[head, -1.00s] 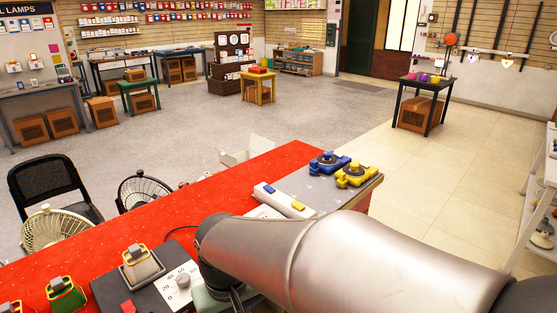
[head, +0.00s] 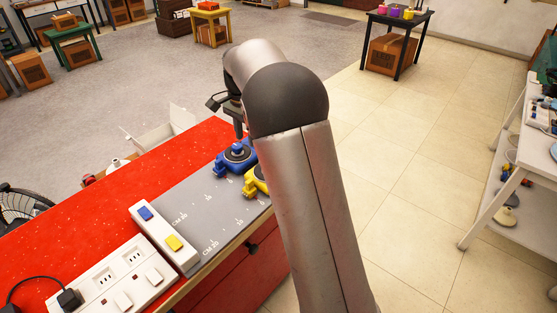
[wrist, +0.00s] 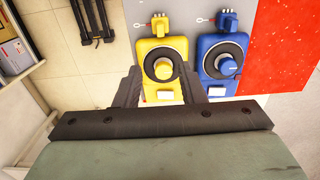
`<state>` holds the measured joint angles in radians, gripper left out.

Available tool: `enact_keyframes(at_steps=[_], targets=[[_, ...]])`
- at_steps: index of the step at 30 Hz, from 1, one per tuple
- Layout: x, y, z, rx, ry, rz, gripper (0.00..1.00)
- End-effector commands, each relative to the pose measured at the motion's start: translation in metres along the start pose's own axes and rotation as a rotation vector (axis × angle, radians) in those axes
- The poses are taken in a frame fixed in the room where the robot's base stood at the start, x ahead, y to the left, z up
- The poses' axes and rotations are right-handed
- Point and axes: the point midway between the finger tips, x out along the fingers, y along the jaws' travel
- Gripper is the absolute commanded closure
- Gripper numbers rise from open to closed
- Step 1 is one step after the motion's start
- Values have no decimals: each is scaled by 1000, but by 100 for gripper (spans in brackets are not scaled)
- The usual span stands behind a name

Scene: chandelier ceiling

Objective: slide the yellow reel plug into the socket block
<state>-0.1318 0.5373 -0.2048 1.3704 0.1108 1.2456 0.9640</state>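The yellow reel (head: 256,181) stands on the grey mat, partly hidden behind my arm in the head view. The wrist view shows the yellow reel (wrist: 163,48) from above, with a dark ring and knob, and its small yellow plug (wrist: 161,24) at the far end. My gripper (wrist: 160,82) is open and empty, its dark fingers spread to either side of the yellow reel in the picture. I cannot tell its height above the reel. The white socket block (head: 162,228) with a blue and a yellow patch lies at the mat's left end.
A blue reel (head: 235,158) stands beside the yellow one, close to my right finger in the wrist view. A white power strip (head: 108,284) with a black plug (head: 69,299) lies left of the socket block. The grey mat (head: 205,210) is bare between block and reels.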

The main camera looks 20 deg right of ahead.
Motion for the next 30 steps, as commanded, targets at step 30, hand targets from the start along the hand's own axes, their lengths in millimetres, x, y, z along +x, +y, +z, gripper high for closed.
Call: enact_keyframes(at_steps=[30], targets=[[168, -1, 0, 3, 0, 1, 64]])
